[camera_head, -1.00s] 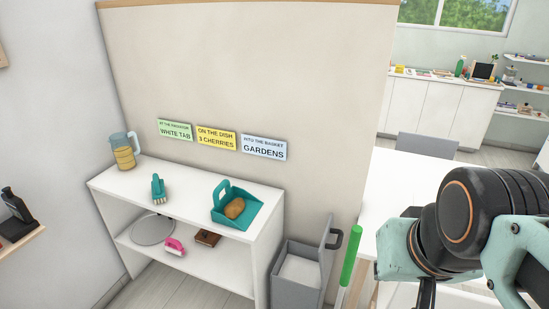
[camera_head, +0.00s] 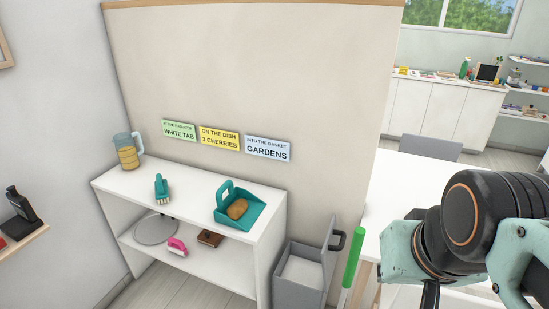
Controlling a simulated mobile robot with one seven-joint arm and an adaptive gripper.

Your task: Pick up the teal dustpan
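The teal dustpan (camera_head: 253,212) lies on the top of the white shelf unit (camera_head: 197,199), near its right end. Its handle stands up at the left, and a brown, potato-like object (camera_head: 237,208) sits in the pan. My arm shows at the right of the head view, well apart from the dustpan. My gripper's fingers are not in the picture.
A teal brush (camera_head: 162,188) and a jug (camera_head: 127,152) share the shelf top. A pink brush (camera_head: 177,247) and a brown object (camera_head: 210,238) lie on the lower shelf. A grey bin (camera_head: 301,285) and a green-handled pole (camera_head: 351,256) stand at the right.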

